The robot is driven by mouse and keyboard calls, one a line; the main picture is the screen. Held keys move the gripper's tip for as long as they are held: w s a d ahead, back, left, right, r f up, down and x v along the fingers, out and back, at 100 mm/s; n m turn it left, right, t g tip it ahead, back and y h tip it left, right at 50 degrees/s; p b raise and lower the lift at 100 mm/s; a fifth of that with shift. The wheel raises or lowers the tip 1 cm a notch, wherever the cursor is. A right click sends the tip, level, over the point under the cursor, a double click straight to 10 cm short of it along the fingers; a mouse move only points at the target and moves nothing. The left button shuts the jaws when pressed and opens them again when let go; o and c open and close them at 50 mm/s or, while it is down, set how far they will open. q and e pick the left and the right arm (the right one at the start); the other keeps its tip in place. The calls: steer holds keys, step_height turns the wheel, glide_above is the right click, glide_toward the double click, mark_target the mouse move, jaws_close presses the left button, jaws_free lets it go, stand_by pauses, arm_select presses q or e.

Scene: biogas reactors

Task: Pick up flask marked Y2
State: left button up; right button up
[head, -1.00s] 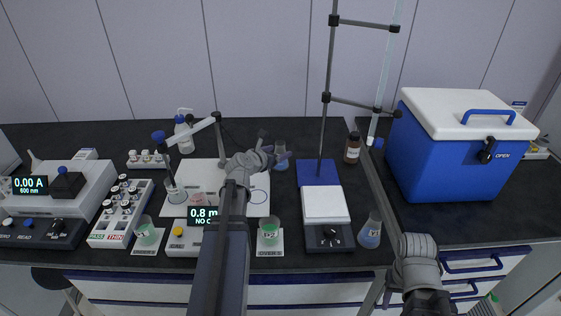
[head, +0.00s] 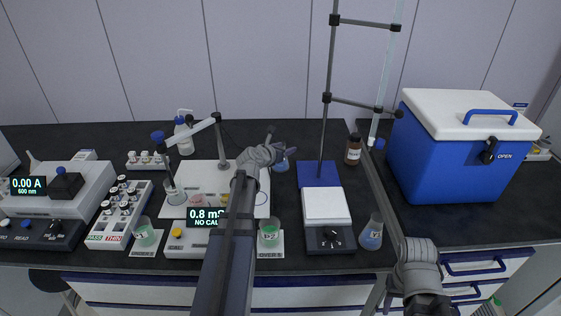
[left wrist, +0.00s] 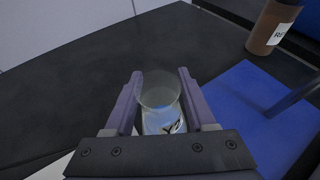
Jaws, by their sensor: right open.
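A glass flask with blue liquid (head: 281,165) stands at the back of the bench, left of the blue stand base. In the left wrist view this flask (left wrist: 160,98) shows its round rim and part of a dark-lettered label, whose full mark I cannot read. My left gripper (head: 284,152) has reached it; in the left wrist view the two purple fingers (left wrist: 160,88) are apart, one on each side of the flask.
A blue stand base (head: 318,173) with a tall rod and a balance (head: 327,215) are right of the flask. A brown bottle (head: 353,150) stands behind them. Green flasks (head: 269,232), a meter (head: 200,225) and a vial rack (head: 122,215) fill the front left. A blue cooler (head: 450,155) is far right.

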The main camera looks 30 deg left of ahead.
arm_select(q)
jaws_close()
steer(key=shift+r, duration=0.1)
stand_by(0.4)
step_height(320, 180, up, 10)
steer(key=p, duration=1)
